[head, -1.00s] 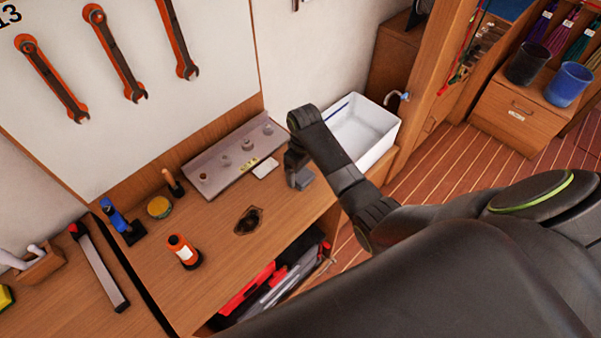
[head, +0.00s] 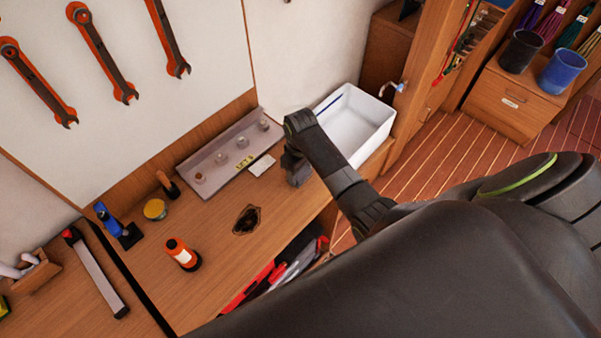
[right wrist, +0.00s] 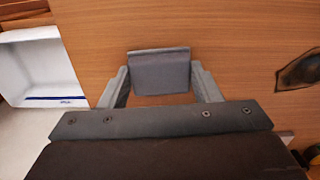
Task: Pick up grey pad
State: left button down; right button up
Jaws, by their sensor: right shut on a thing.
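The grey pad (right wrist: 160,72) shows in the right wrist view as a small dark-grey block between the two fingers of my right gripper (right wrist: 161,80). The fingers are shut on its sides. In the head view my right gripper (head: 297,173) is low over the right end of the wooden bench, and it and the pad blend together there. I cannot tell whether the pad is clear of the bench top. My left gripper is not in view.
A white bin (head: 358,122) stands just right of the gripper. A grey tray with several small knobs (head: 230,160) and a white card (head: 261,166) lie to its left.

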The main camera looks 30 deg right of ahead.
jog(key=shift+r, duration=0.4)
notch_tip(320, 180, up, 8)
jog(key=shift+r+b, duration=0.1)
jog(key=shift+b, duration=0.65)
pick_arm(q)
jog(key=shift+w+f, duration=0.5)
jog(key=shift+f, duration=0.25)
pick_arm(e)
jog(key=shift+r, duration=0.45)
